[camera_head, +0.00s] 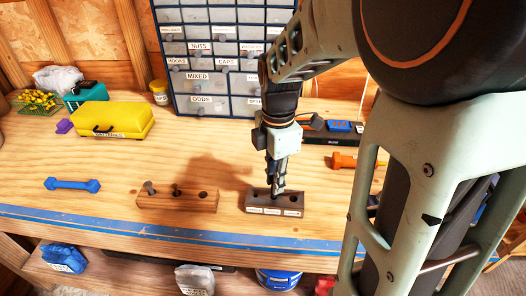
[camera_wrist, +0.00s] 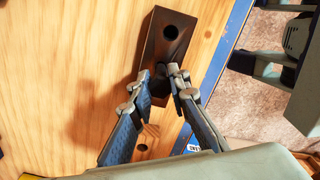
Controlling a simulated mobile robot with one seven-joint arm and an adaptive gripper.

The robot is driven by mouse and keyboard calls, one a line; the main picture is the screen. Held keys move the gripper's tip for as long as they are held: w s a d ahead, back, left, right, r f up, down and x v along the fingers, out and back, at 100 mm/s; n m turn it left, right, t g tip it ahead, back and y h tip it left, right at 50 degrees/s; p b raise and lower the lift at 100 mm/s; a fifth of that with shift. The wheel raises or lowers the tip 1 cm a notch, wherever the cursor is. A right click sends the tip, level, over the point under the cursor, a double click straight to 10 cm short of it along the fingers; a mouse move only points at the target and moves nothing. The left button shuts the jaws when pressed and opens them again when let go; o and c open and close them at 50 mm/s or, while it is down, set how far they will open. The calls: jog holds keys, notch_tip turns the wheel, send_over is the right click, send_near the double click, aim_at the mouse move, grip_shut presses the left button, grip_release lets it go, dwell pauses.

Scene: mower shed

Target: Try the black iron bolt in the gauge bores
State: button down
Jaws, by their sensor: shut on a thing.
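My gripper (camera_head: 276,193) points down over the dark gauge block (camera_head: 262,209), which has white labels on its front face. In the wrist view my gripper (camera_wrist: 172,77) is shut on the black iron bolt (camera_wrist: 174,70), a small dark piece between the fingertips. The bolt is at the middle part of the gauge block (camera_wrist: 152,58); I cannot tell how far it is in a bore. One bore at the block's far end is open and empty. The fingers hide part of the block and most of the bolt.
A lighter wooden block (camera_head: 190,206) with a grey bolt (camera_head: 149,187) standing in it and dark holes lies left of the gauge block. A blue dumbbell-shaped thing (camera_head: 72,184), yellow case (camera_head: 112,119), drawer cabinet (camera_head: 215,60) and orange tool (camera_head: 345,160) are farther off. Blue tape (camera_head: 150,229) marks the front edge.

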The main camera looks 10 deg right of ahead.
jog(key=shift+f, duration=0.2)
jog(key=shift+f+b, duration=0.25)
jog(key=shift+b, duration=0.05)
jog(key=shift+r, duration=0.1)
jog(key=shift+r+p, duration=0.35)
jog(key=shift+f, duration=0.25)
dwell(1.0)
jog(key=shift+r, duration=0.25)
jog(key=shift+f, duration=0.25)
dwell(0.9)
